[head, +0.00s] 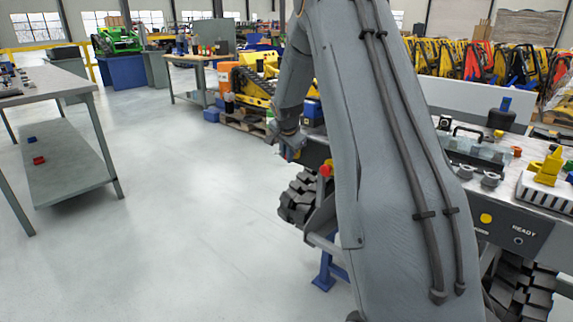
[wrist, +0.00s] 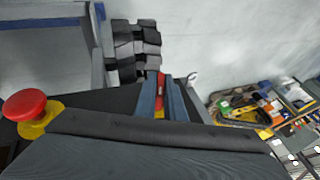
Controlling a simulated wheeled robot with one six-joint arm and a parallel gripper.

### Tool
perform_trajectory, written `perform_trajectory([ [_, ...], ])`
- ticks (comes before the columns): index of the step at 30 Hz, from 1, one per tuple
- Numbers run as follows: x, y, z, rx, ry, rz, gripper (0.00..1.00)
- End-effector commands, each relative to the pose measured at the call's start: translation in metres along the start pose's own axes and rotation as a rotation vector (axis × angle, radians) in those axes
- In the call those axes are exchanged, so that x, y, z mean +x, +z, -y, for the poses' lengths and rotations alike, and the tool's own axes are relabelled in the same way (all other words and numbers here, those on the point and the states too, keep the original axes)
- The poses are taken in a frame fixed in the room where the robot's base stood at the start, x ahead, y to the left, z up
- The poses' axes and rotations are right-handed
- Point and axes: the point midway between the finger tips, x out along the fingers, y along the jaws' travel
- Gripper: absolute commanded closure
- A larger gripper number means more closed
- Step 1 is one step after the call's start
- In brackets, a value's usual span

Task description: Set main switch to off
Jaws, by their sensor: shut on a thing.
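The main switch (wrist: 160,84) shows in the wrist view as a narrow red handle with a bit of yellow below it. My gripper (wrist: 162,98) has its two blue-grey fingers shut on the red handle, one on each side. Much of the switch is hidden between the fingers and behind the dark edge below, so its exact setting cannot be told. In the head view my gripper (head: 291,152) is small and partly hidden, at the left end of the carrier, with a speck of red at its tips.
A red mushroom button (wrist: 25,104) on a yellow base sits left of my gripper; it also shows in the head view (head: 326,169). A black tracked wheel (wrist: 136,48) lies beyond the fingers. A grey bench (head: 72,160) stands left, with clear floor between.

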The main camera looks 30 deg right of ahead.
Motion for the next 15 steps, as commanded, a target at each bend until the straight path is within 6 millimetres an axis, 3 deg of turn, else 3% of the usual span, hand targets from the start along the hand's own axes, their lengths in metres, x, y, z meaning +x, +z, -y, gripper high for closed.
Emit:
perform_trajectory([
  [15, -0.0006, 0.0016, 0.0029, -0.076, 0.172, -0.001, 1.00],
])
